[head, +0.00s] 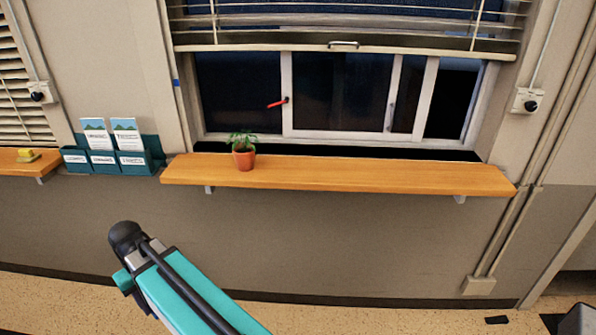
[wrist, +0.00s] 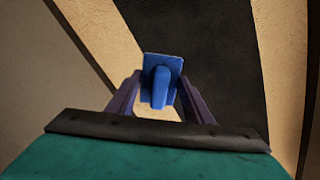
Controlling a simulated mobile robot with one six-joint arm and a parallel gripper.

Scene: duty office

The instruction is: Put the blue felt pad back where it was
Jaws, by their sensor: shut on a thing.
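The blue felt pad (wrist: 149,62) is in the wrist view, a small squarish blue piece with a rounded raised grip on the side facing me. My gripper (wrist: 159,90) is shut on it, with one dark purple finger on each side. The pad is held over a dark strip and tan floor. The pad and my gripper's fingers do not show in the head view, where only my teal arm is seen at the lower left.
A wooden shelf (head: 340,177) runs under the window, with a potted plant (head: 244,160) at its left and a bare right side. A teal leaflet holder (head: 136,168) hangs left of it. A yellow object (head: 28,156) sits on another shelf (head: 12,168). A small blue mark (head: 176,83) is beside the window.

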